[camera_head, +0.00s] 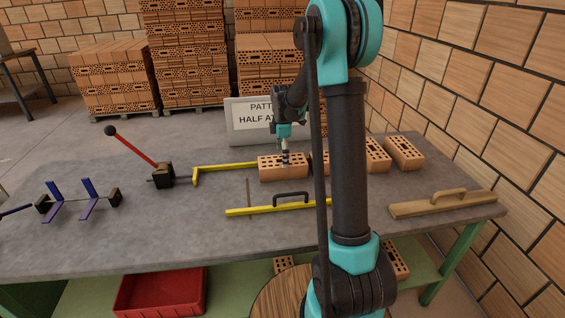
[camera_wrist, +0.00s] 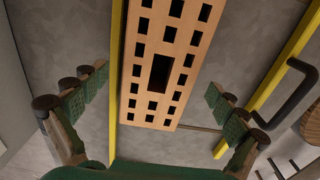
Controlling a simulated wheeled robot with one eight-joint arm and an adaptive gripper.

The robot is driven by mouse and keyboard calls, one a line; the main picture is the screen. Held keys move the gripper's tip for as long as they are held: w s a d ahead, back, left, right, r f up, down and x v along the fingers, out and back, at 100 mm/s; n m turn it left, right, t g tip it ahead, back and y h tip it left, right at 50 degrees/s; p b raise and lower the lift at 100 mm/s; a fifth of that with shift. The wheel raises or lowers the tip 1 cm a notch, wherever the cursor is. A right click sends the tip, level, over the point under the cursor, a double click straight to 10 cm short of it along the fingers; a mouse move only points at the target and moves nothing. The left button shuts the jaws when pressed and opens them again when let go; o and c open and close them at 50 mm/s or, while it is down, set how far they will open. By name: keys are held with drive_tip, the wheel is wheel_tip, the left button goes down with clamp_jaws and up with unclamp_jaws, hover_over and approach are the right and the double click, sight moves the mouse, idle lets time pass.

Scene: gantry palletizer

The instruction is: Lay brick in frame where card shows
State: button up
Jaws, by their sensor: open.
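An orange brick with rows of holes (camera_head: 283,171) lies flat on the table along the rear yellow rail (camera_head: 225,167) of the frame. In the wrist view the brick (camera_wrist: 150,95) lies right beside that rail (camera_wrist: 115,60). My gripper (camera_head: 285,157) is just above the brick, and in the wrist view its two fingers (camera_wrist: 158,80) are spread wide on either side of it. The front yellow rail (camera_head: 255,210) carries a black handle and lies apart from the brick. The card (camera_head: 249,136) stands behind; only "PATT" and "HALF AT" are readable, my arm hiding the rest.
More bricks (camera_head: 404,153) stand in a row at the right, partly behind my arm. A wooden float (camera_head: 440,204) lies at the right front. A red lever (camera_head: 133,147) and purple brackets (camera_head: 73,201) are at the left. The table's front middle is clear.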

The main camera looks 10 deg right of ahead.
wheel_tip(320, 180, up, 9)
drive_tip(key=s+d+f+m+t, duration=0.1)
drive_tip(key=s+f+m, duration=0.2)
drive_tip(key=s+m, duration=0.3)
drive_tip(key=s+d+f+m+t, duration=0.1)
drive_tip(key=s+f+m, duration=0.3)
drive_tip(key=s, duration=1)
drive_tip(key=s+d+f+m+t, duration=0.2)
drive_tip(key=s+f+m, duration=0.2)
drive_tip(key=s+m, duration=0.4)
drive_tip(key=shift+s, duration=1.25)
drive_tip(key=shift+r, duration=0.1)
